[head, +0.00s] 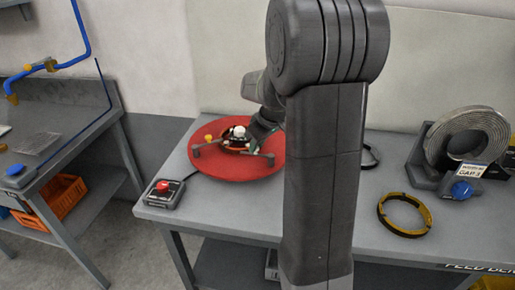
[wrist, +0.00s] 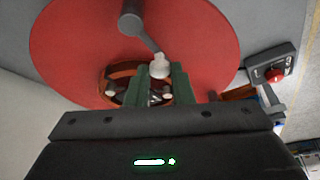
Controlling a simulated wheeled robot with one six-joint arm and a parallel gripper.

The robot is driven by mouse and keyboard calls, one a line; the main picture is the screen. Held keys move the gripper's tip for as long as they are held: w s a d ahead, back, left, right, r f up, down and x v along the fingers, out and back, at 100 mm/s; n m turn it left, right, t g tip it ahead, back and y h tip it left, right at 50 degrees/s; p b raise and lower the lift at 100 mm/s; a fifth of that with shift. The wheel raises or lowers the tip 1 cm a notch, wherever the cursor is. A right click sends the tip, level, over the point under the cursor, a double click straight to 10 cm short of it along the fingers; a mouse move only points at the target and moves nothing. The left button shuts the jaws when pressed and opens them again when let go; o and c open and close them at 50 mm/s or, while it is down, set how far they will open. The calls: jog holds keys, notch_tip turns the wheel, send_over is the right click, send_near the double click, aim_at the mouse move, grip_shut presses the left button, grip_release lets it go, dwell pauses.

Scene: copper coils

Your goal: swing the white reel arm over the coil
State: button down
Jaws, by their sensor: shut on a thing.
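The reel is a flat red disc (head: 205,165) on the workbench, with a small copper coil (wrist: 120,72) at its centre. The white reel arm (wrist: 146,42) is a grey bar running from a grey post (wrist: 130,18) on the disc to a white knob (wrist: 159,68). The knob also shows as a white ball (head: 238,131) in the head view, above the coil area. My gripper (wrist: 162,76) is shut with its green fingers on either side of the white knob. The fingers and gripper body hide part of the coil.
A red-button box (head: 164,193) stands at the bench's front left corner. A yellow-and-black ring (head: 404,215) lies at the right, before a large metal coil (head: 467,137) on a stand. Bare bench (head: 240,213) lies in front.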

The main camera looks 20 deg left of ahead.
jog(key=m, duration=0.1)
jog(key=w+m+t, duration=0.1)
jog(key=m, duration=0.1)
jog(key=shift+w+a+m+h, duration=0.1)
jog(key=shift+w+m+h, duration=0.05)
jog(key=shift+m+h, duration=0.15)
jog(key=shift+w+m+t+h+b, duration=0.15)
jog(key=shift+w+m+t+h, duration=0.15)
jog(key=shift+m, duration=0.6)
jog(key=shift+w+m+t+h+b, duration=0.2)
jog(key=shift+w+m+t, duration=0.2)
jog(key=shift+m, duration=0.5)
jog(key=c, duration=1.3)
grip_release()
jog(key=shift+d, duration=0.2)
jog(key=shift+o, duration=0.2)
jog(key=shift+r, duration=0.15)
jog(key=v, duration=1.3)
jog(key=shift+r, duration=0.3)
jog(key=shift+f, duration=0.1)
